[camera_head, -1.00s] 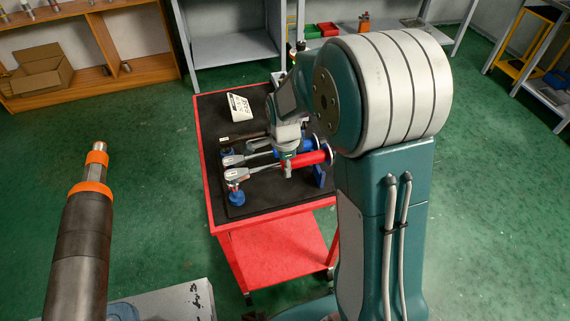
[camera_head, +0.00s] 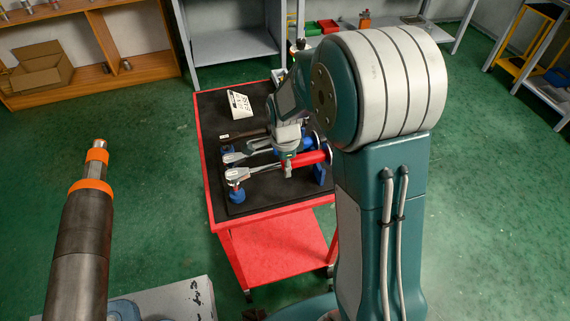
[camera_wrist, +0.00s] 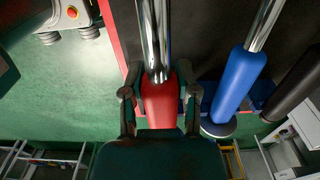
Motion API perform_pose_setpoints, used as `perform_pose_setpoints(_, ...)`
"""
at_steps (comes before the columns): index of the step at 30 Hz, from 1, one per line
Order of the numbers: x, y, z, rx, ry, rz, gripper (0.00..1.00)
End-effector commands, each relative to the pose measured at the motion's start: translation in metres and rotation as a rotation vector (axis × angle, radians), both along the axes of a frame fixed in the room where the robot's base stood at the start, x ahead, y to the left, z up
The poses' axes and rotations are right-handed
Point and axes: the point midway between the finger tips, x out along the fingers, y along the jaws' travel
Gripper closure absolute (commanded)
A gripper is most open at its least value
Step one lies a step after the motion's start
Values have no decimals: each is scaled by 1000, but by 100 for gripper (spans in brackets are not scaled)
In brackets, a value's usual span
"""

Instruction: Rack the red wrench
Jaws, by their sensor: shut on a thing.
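The red wrench (camera_head: 308,159) lies across the blue rack supports on the black top of the red cart, nearest the cart's front edge. Its silver head is at the left, over a blue support (camera_head: 237,194). My gripper (camera_head: 287,170) is at the wrench, where the silver shaft meets the red handle. In the wrist view the red handle (camera_wrist: 160,104) runs between the two fingers of my gripper (camera_wrist: 158,92), which are closed around it. Whether the wrench is fully seated in the supports cannot be told.
A blue-handled wrench (camera_wrist: 236,82) lies parallel beside the red one, with a dark-handled one (camera_wrist: 293,85) beyond it. A white labelled card (camera_head: 240,104) is at the back of the cart (camera_head: 213,205). A pipe with an orange band (camera_head: 90,190) stands at left.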

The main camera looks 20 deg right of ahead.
Motion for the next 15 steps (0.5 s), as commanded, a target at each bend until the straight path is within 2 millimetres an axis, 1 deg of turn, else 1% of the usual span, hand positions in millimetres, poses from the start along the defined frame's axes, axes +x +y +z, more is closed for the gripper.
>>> perform_pose_setpoints(15, 1, 0, -5, 0, -2, 0, 100)
